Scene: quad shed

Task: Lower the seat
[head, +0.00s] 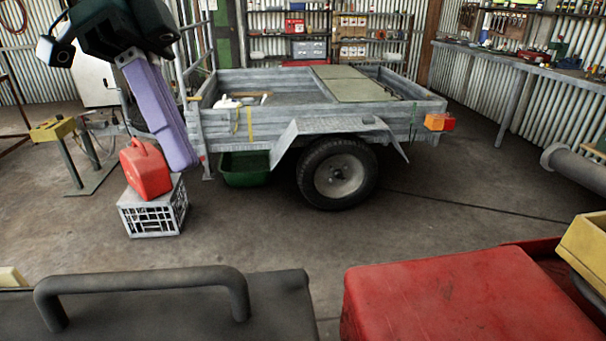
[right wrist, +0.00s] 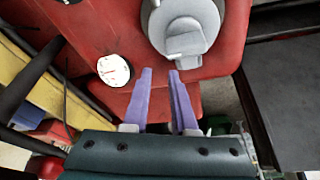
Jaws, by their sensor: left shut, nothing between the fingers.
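A dark panel (head: 278,312) with a thick curved grab bar (head: 150,278) fills the bottom left of the head view. It may be the seat, but its tilt cannot be told. A red body (head: 470,300) lies to its right. My left gripper (head: 180,163) is shut and empty, pointing down at the upper left, apart from the dark panel. My right gripper (right wrist: 160,71) shows in the right wrist view. Its purple fingers are apart with nothing between them, over a red body with a grey cap (right wrist: 185,28) and a white dial (right wrist: 113,70).
A grey trailer (head: 260,122) stands ahead. A red fuel can (head: 146,169) sits on a white crate (head: 155,215) at left. A workbench (head: 530,65) runs along the right wall. The floor (head: 260,230) before the trailer is clear.

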